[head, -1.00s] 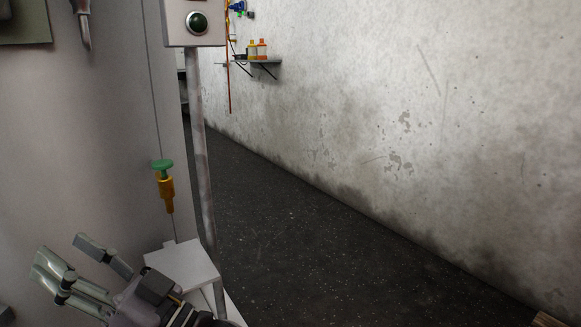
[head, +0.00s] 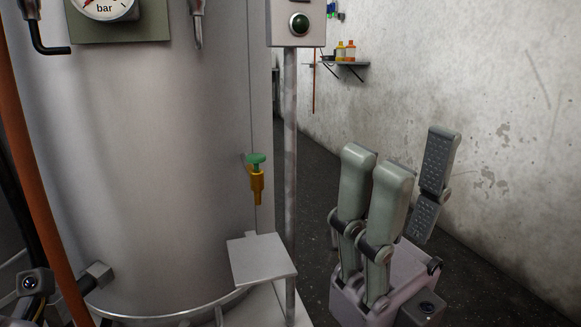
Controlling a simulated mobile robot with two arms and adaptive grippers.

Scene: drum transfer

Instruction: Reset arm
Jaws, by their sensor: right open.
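My right gripper (head: 408,172) stands in the lower right of the head view with its grey fingers pointing up. It is open, with a clear gap between the two near fingers and the ridged opposing finger. Nothing is between the fingers. It is to the right of the post and the small square plate, apart from both in the picture. I cannot make out my left gripper's fingers in this view.
A large grey tank (head: 150,170) fills the left, with a pressure gauge (head: 103,8) and a green-topped brass valve (head: 256,178). A button box (head: 298,24) sits on a post (head: 290,150). A square plate (head: 262,260) juts out low. A wall shelf (head: 345,65) holds bottles.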

